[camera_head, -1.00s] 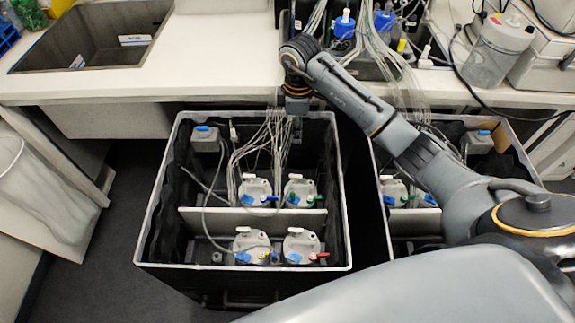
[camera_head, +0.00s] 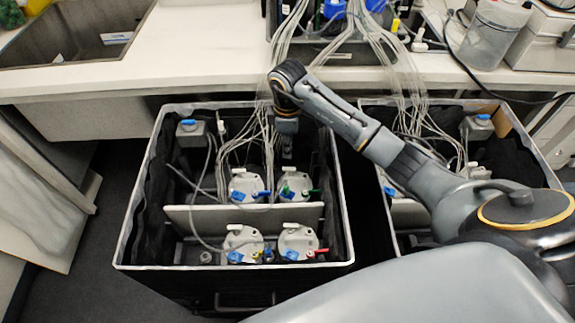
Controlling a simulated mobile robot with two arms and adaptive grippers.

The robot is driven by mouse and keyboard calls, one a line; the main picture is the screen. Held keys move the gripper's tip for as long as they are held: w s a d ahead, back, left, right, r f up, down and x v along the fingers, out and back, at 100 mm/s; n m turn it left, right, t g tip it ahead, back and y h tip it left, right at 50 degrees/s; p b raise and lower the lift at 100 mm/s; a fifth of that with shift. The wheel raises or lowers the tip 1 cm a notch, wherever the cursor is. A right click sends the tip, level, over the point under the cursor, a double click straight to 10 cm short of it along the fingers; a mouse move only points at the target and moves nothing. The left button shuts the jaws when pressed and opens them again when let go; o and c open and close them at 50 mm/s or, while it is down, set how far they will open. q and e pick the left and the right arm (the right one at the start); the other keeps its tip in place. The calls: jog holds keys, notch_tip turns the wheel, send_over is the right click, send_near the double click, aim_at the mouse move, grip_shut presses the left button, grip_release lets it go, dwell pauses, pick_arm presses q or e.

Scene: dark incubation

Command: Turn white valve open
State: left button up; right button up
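Several grey-white jars stand in the left black bin (camera_head: 130,225). Each has a white handle-like piece on its lid; I cannot tell which is the task's white valve. The back left jar (camera_head: 243,184) has a white piece (camera_head: 238,171) and a blue tap (camera_head: 264,194). My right gripper (camera_head: 287,155) points down just above and behind the back right jar, apparently apart from it. Its fingers are too small and dark to read. My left gripper is out of view.
A white divider (camera_head: 195,219) crosses the bin, with two jars, front left (camera_head: 243,245) and front right (camera_head: 298,241), before it. Clear tubes (camera_head: 240,145) hang beside my gripper. A second bin (camera_head: 510,125) stands right. The counter (camera_head: 200,60) lies behind.

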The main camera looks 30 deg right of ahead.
aim_at(287, 168)
notch_tip(287, 168, down, 9)
jog(key=shift+f, duration=0.1)
dwell(0.3)
grip_shut()
